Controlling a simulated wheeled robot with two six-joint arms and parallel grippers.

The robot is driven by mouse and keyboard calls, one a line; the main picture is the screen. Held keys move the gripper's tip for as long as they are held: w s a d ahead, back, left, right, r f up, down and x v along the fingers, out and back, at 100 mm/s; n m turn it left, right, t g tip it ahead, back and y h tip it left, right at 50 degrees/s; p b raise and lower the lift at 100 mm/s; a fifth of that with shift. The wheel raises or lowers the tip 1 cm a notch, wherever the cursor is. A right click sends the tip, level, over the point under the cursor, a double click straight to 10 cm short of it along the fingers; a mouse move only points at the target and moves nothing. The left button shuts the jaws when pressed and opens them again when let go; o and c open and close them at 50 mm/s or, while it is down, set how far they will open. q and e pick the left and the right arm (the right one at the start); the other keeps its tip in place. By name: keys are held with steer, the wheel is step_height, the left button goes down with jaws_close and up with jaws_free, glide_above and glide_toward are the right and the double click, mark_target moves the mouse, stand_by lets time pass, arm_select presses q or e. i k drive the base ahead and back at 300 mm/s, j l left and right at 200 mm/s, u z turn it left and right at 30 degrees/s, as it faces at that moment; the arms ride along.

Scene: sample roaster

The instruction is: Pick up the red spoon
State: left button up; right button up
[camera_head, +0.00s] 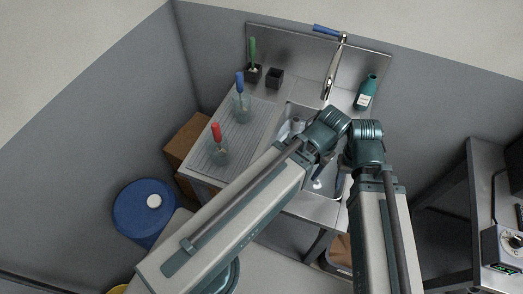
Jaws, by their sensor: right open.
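The red spoon (216,133) stands handle up in a clear glass (220,155) on the ribbed drainboard. Its handle is red; its lower end is hard to make out through the glass. My right gripper (322,168) is partly visible, open, over the sink between my two arms. It is well to the right of the red spoon and apart from it. My left arm crosses the front of the counter, and its gripper is hidden.
A blue-handled utensil (240,80) stands in another glass (242,108). A green-handled one (252,52) stands in a dark holder, beside an empty black cup (274,79). The faucet (330,75) and a teal bottle (367,92) are behind the sink (338,185).

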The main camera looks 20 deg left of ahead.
mark_target(217, 134)
steer(key=k+u, duration=0.15)
steer(key=u, duration=0.2)
steer(key=k+u, duration=0.15)
steer(key=u, duration=0.25)
steer(key=k+j+u, duration=0.1)
steer(key=u, duration=0.25)
